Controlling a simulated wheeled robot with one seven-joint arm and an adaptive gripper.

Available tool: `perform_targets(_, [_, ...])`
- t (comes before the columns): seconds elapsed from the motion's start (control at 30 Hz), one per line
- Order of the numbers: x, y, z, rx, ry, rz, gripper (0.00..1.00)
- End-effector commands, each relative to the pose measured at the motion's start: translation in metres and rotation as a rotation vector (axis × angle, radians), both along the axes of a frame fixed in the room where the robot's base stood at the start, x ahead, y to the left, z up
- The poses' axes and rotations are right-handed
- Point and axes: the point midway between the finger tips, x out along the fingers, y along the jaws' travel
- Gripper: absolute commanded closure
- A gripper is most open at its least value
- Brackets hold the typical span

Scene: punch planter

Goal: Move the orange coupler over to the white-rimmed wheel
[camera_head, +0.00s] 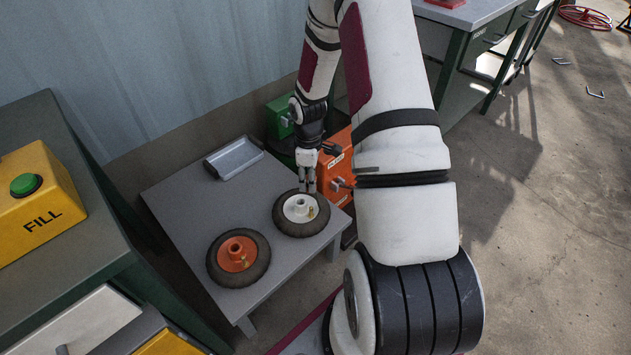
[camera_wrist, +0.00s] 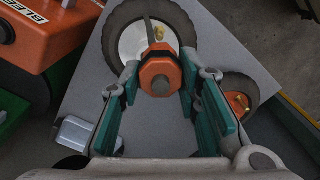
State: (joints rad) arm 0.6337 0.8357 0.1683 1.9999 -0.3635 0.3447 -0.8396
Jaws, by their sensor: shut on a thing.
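My gripper (camera_head: 307,184) is above the far edge of the white-rimmed wheel (camera_head: 290,211), which lies flat on the small grey table. In the wrist view my gripper (camera_wrist: 160,82) is shut on the orange coupler (camera_wrist: 160,76), which has a dark round centre. The coupler overlaps the near part of the white-rimmed wheel (camera_wrist: 131,42) in that view; I cannot tell whether they touch. A small brass valve (camera_wrist: 159,33) shows on the white rim beyond the coupler. A thin grey strip extends upward from the coupler. The coupler is not clear in the head view.
An orange-rimmed wheel (camera_head: 237,253) lies beside the white-rimmed one. A metal tray (camera_head: 233,158) sits at the grey table's (camera_head: 172,200) back. An orange box (camera_head: 340,160) and a green box (camera_head: 279,113) stand behind. A yellow FILL box (camera_head: 40,190) is at left.

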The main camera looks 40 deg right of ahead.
Motion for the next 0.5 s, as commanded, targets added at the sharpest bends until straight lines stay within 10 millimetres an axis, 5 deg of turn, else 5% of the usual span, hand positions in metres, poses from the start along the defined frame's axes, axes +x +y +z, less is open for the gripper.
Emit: perform_targets(0.5, [0.000,0.000,-0.045,0.000,0.001,0.003,1.00])
